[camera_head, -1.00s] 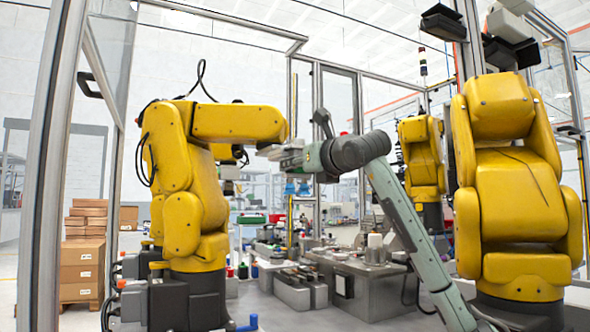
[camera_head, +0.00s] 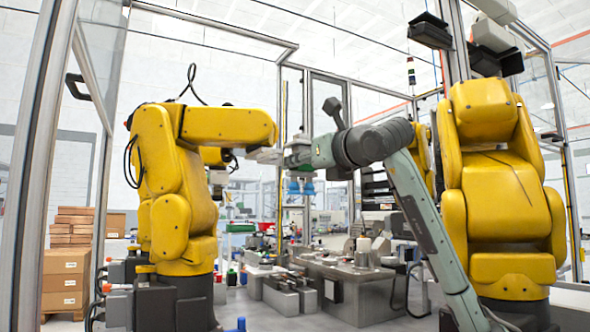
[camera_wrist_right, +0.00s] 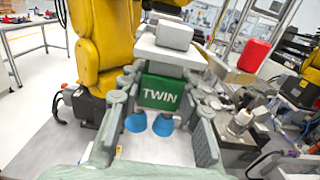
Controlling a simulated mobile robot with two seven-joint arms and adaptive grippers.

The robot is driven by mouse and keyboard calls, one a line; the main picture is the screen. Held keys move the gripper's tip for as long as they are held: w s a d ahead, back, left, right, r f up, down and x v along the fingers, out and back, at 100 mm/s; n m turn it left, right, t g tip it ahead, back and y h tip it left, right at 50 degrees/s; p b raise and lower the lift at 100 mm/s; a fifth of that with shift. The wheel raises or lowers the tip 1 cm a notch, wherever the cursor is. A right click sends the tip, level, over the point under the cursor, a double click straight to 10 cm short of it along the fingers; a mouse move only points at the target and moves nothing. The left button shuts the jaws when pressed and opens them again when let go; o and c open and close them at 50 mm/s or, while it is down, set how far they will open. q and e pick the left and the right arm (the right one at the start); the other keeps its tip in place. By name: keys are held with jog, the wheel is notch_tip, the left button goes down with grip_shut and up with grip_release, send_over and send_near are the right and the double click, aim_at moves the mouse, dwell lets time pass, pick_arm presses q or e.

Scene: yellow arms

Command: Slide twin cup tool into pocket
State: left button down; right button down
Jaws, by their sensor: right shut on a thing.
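The twin cup tool is a green block marked TWIN (camera_wrist_right: 160,94) with two blue suction cups (camera_wrist_right: 149,123) below it, in the right wrist view. My right gripper (camera_wrist_right: 158,98) is shut on the green block, with a grey finger at each side. In the head view the gripper (camera_head: 297,157) is at the centre, beside the end of the left yellow arm, and the blue cups (camera_head: 300,187) hang under it. I cannot make out the pocket for certain in either view. My left gripper is not in view.
A yellow robot arm (camera_head: 175,170) stands at left and another (camera_head: 500,185) at right. Grey benches (camera_head: 345,285) with small fixtures stand low in the middle. Metal cell posts (camera_head: 45,170) frame the area. Cardboard boxes (camera_head: 68,275) are stacked at far left.

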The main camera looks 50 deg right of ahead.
jog(key=shift+s+a, duration=0.2)
jog(key=shift+s, duration=0.5)
jog(key=r+p+v, duration=0.1)
jog(key=r+v, duration=0.1)
jog(key=v, duration=0.7)
jog(key=shift+s, duration=0.35)
jog(key=shift+w, duration=0.1)
jog(key=x, duration=0.4)
jog(key=f+x, duration=0.1)
jog(key=x, duration=0.3)
jog(key=f+x, duration=0.1)
jog(key=x, duration=0.3)
jog(key=shift+a+b, duration=0.1)
jog(key=shift+b, duration=0.2)
